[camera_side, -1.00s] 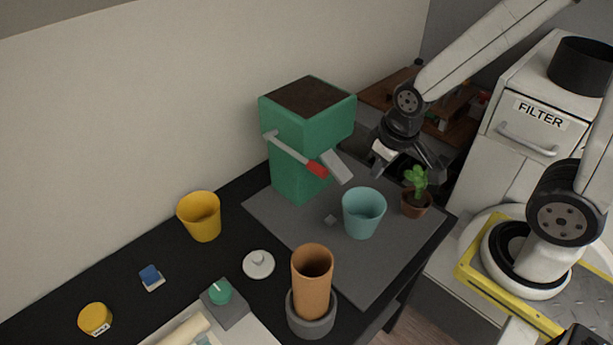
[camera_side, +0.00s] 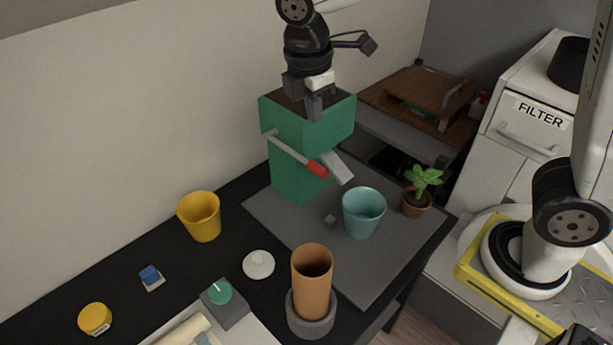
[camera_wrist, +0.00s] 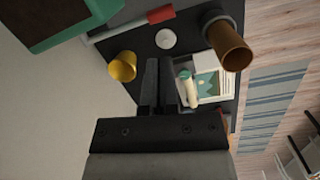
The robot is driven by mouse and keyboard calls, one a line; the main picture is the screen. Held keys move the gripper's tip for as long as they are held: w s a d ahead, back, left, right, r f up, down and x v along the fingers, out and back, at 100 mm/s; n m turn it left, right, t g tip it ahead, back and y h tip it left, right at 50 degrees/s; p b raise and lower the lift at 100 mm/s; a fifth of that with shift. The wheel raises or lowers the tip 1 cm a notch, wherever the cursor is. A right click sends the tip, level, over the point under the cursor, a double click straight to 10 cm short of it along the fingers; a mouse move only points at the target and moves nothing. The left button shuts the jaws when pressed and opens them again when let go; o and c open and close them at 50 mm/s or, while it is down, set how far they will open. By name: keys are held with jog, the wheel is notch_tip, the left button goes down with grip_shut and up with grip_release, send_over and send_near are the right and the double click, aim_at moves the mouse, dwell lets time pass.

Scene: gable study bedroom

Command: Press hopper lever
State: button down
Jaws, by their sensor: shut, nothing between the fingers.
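The green hopper (camera_side: 295,165) with dark fill on top stands on the grey mat (camera_side: 385,260). Its grey lever (camera_side: 290,150) with a red end (camera_side: 317,169) slants down along its front. In the wrist view the lever (camera_wrist: 125,29) and red end (camera_wrist: 160,14) lie near the top, beside the hopper (camera_wrist: 75,18). My gripper (camera_side: 314,112) is shut and empty, pointing down by the hopper's top edge, apart from the lever.
A potted plant (camera_side: 418,192) stands right of the teal cup. A yellow cup (camera_side: 200,216), a white lid (camera_side: 258,264) and a brown cylinder (camera_side: 312,268) in a grey holder stand left and in front. A white filter cabinet (camera_side: 520,140) stands at right.

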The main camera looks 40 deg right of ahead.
aim_at(317, 167)
jog(key=a+r+n, duration=0.1)
jog(key=r+n, duration=0.1)
jog(key=r, duration=0.1)
jog(key=shift+w+a, duration=0.2)
jog(key=shift+a, duration=0.2)
jog(key=shift+f, duration=0.2)
jog(key=d+f, duration=0.1)
jog(key=f, duration=0.3)
jog(key=d+f, duration=0.1)
jog(key=f, duration=0.8)
jog(key=shift+d+f, duration=0.25)
jog(key=shift+d, duration=0.15)
jog(key=shift+f, duration=0.1)
jog(key=shift+s+f, duration=0.2)
jog(key=shift+f, duration=0.8)
notch_tip(317, 167, down, 4)
jog(key=shift+r, duration=0.2)
jog(key=shift+w+f, duration=0.2)
jog(key=shift+f, duration=1.1)
